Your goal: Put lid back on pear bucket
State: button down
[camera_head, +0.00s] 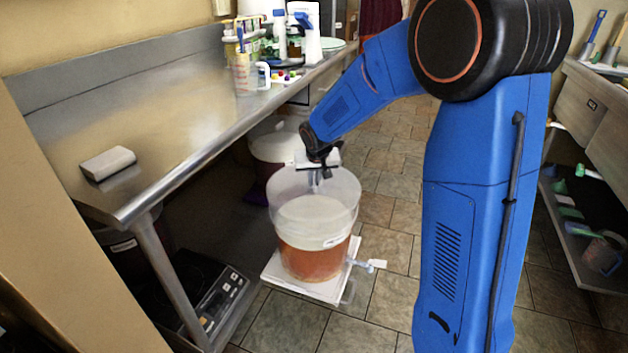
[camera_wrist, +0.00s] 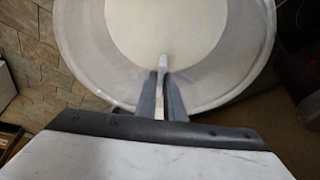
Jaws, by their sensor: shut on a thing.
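A translucent bucket (camera_head: 312,255) holds amber-red liquid below a pale round surface (camera_head: 315,217); I cannot tell whether that is foam or a lid. It stands upright on a white platform (camera_head: 290,287). My gripper (camera_head: 318,180) points down over the bucket's mouth, its tips near rim height. In the wrist view, my gripper (camera_wrist: 162,80) is shut on a narrow pale piece (camera_wrist: 162,63), and the pale disc (camera_wrist: 200,30) lies beyond it, ringed by the bucket's wall (camera_wrist: 75,50). What the piece belongs to is unclear. No label naming pears is readable.
A steel table (camera_head: 170,120) stands left, with a white block (camera_head: 108,163) and bottles and a jug (camera_head: 245,75) at its far end. Another pale-topped bucket (camera_head: 275,145) stands behind. A scale (camera_head: 220,300) lies low at left. Tiled floor (camera_head: 385,290) is open right of the platform.

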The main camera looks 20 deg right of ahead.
dwell(0.3)
jog(key=c, duration=1.3)
grip_release()
jog(key=shift+r, duration=0.1)
jog(key=shift+r, duration=3.35)
grip_shut()
